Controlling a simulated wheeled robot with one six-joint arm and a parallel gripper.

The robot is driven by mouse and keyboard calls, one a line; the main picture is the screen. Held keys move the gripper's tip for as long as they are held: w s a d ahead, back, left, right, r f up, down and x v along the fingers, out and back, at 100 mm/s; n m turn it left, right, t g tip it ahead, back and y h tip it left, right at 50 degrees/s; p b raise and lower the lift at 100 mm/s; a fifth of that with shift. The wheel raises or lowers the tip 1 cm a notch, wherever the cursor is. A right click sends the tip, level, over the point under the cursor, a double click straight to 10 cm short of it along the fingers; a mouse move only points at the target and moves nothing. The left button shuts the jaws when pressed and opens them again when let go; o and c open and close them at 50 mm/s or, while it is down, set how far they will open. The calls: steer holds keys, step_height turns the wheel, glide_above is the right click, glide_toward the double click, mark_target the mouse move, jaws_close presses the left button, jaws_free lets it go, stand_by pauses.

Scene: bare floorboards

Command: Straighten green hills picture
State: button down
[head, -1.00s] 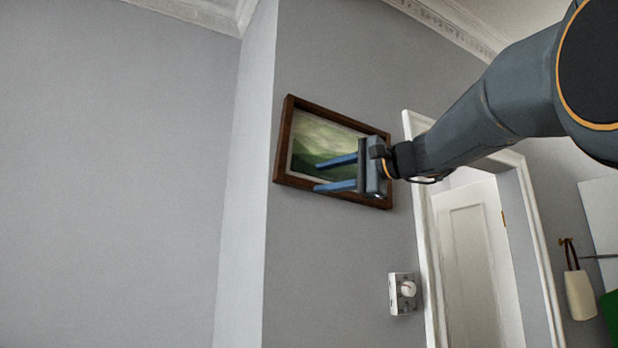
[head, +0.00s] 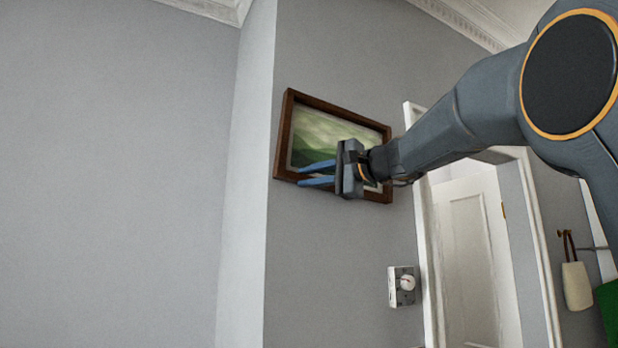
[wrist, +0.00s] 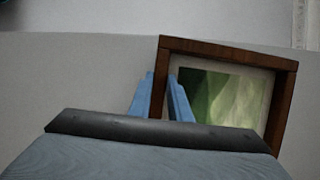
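The green hills picture (head: 348,137) hangs on the grey wall in a dark brown wooden frame (head: 281,135). Its edges slope in the head view, but the slanted view makes its real tilt hard to judge. It also shows right of centre in the wrist view (wrist: 222,100). My gripper (head: 299,177) is in front of the frame's lower left part, its two blue fingers apart. In the wrist view, the fingers (wrist: 161,78) are on either side of the line of one frame edge; I cannot tell whether they touch it. My gripper hides part of the lower frame.
A white switch or dial (head: 403,285) is on the wall below the picture. A white door frame (head: 425,240) stands to the right, with a pale bag (head: 576,287) hanging beyond it. A wall corner lies just left of the picture; the wall further left is bare.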

steer(key=shift+w+d+f+n+b, duration=0.2)
steer(key=shift+d+f+n+b, duration=0.35)
steer(key=shift+b, duration=0.4)
steer(key=c, duration=1.6)
jaws_free()
steer(key=shift+c, duration=0.2)
steer(key=b+v, duration=0.3)
steer(key=v, duration=0.4)
steer(key=shift+s+d, duration=0.3)
steer(key=shift+s, duration=0.05)
